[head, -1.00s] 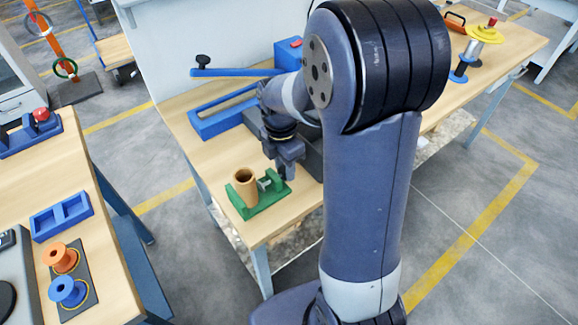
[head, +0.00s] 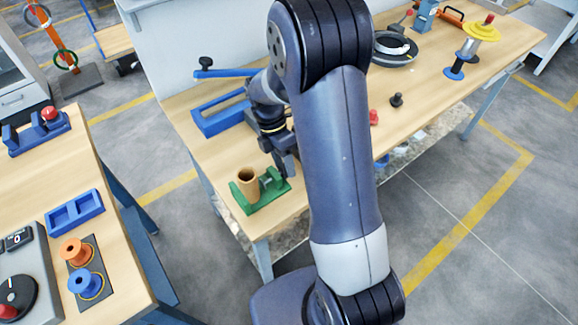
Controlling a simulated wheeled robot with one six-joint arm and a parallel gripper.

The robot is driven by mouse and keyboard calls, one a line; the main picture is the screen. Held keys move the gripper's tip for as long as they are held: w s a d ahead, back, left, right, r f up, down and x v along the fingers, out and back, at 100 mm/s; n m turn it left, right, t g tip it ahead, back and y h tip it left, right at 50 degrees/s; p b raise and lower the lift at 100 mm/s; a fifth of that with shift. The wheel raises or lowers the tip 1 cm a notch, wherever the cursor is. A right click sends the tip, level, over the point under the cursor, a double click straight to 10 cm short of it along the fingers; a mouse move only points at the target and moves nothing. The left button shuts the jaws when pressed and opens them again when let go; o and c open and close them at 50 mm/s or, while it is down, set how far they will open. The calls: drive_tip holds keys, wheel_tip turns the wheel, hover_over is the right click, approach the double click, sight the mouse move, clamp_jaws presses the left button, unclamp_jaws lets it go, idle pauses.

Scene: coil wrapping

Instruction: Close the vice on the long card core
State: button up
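The green vice (head: 262,202) sits near the front left corner of the wooden bench. The brown card core (head: 248,185) stands upright in it, at the left jaw. A grey screw end (head: 268,182) shows between the core and the vice's right end. Gaps between the jaws and the core are too small to judge. My gripper (head: 289,172) points down at the right end of the vice, beside the screw side. It is small and dark, so whether it touches the vice, or is open or shut, cannot be told.
A blue frame (head: 222,118) with a lever (head: 226,73) lies behind the vice. A black reel (head: 394,50), a yellow spool (head: 483,32) and small knobs stand to the right. The left table holds a blue tray (head: 75,212) and orange (head: 76,250) and blue (head: 84,284) spools.

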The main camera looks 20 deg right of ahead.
drive_tip(key=shift+s+f+t+b, duration=0.15)
drive_tip(key=shift+t+b, duration=0.25)
drive_tip(key=shift+b, duration=0.3)
drive_tip(key=shift+s+t+y+b, duration=0.2)
drive_tip(key=shift+t+y+b, duration=0.2)
drive_tip(key=shift+t+b, duration=0.75)
drive_tip(key=shift+r+t+b, duration=0.25)
drive_tip(key=shift+b, duration=0.1)
drive_tip(key=shift+d+f, duration=0.1)
